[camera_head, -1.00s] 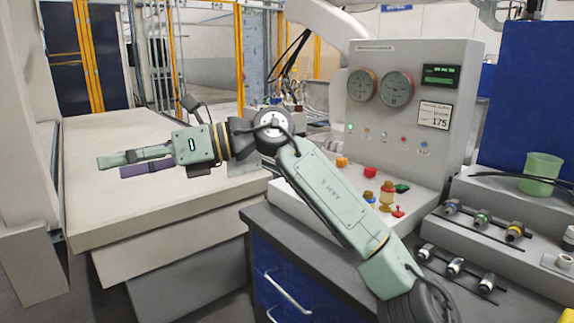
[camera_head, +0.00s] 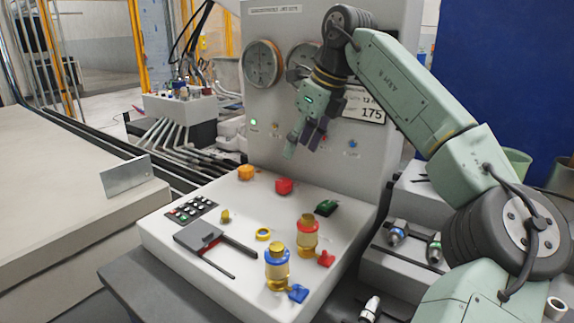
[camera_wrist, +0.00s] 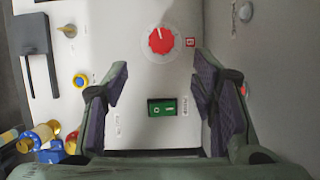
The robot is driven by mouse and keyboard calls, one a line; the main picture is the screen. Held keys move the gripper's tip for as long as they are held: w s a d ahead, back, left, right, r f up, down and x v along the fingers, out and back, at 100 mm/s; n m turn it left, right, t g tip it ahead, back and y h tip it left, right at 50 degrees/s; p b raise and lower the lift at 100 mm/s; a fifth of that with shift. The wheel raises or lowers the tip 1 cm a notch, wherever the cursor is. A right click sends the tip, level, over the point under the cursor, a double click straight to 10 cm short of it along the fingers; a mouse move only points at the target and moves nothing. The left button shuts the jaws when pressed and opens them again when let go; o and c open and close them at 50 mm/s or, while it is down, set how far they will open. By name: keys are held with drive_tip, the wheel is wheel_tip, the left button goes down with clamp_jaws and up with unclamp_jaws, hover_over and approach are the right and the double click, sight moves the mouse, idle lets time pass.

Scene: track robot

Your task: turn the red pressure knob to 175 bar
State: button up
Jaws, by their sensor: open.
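The red pressure knob (camera_head: 284,186) sits on the sloped top of the white console, left of and below my gripper in the head view. In the wrist view the red knob (camera_wrist: 161,40) shows a white pointer mark on a pale round dial, beyond the fingertips. My gripper (camera_head: 303,146) points down in front of the upright panel, open and empty, apart from the knob. In the wrist view its two fingers (camera_wrist: 160,76) stand wide apart, with the green switch (camera_wrist: 161,107) showing between them. A placard (camera_head: 370,112) reads 175, partly hidden by my arm.
An orange knob (camera_head: 246,173) is left of the red one. Gold valves with red (camera_head: 307,236) and blue (camera_head: 277,268) collars stand at the console's front. A gauge (camera_head: 263,64) is on the panel; a second gauge is partly hidden by my arm. A keypad (camera_head: 191,209) lies left.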

sight(285, 182)
drive_tip(key=p+x, duration=0.1)
drive_tip(key=x, duration=0.9)
drive_tip(key=shift+w+a+f, duration=0.15)
drive_tip(key=shift+w+f, duration=0.05)
drive_tip(key=shift+f, duration=0.05)
drive_tip(key=c, duration=1.1)
drive_tip(key=shift+c, duration=0.2)
